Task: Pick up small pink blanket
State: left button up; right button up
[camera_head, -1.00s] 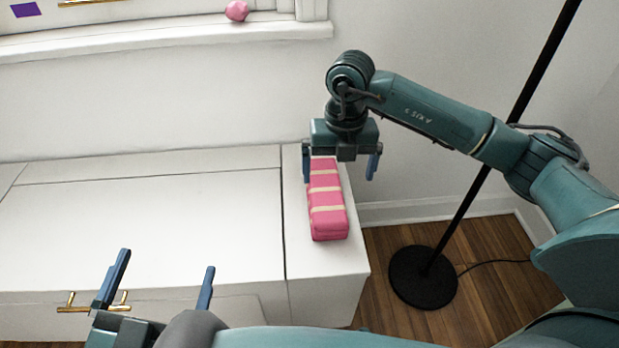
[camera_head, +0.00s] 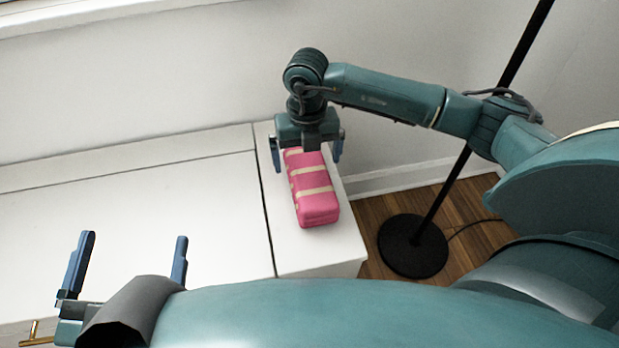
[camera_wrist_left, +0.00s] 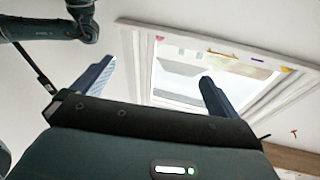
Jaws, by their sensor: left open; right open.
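The small pink blanket (camera_head: 314,191) is a pink block with pale stripes. It lies on the right end of the white cabinet top (camera_head: 120,225) in the head view. My right gripper (camera_head: 307,158) is open above the blanket's far end, with one finger on each side of it; I cannot tell whether they touch it. My left gripper (camera_head: 130,258) is open and empty over the cabinet's front left part, away from the blanket. Its open fingers also show in the left wrist view (camera_wrist_left: 155,85), pointing toward a window; the blanket is not seen there.
A black floor lamp base (camera_head: 412,246) with a slanted pole stands on the wood floor right of the cabinet. The white wall (camera_head: 150,85) runs behind. A gold handle (camera_head: 35,338) shows at the lower left. The cabinet top is otherwise clear.

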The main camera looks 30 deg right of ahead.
aim_at(309, 167)
jog(key=f, duration=0.1)
jog(key=f+b, duration=0.1)
jog(key=f, duration=0.1)
jog(key=f+b, duration=0.1)
jog(key=f, duration=0.1)
jog(key=shift+s+d, duration=0.15)
jog(key=shift+s, duration=0.15)
jog(key=c, duration=1.1)
jog(key=shift+r, duration=0.1)
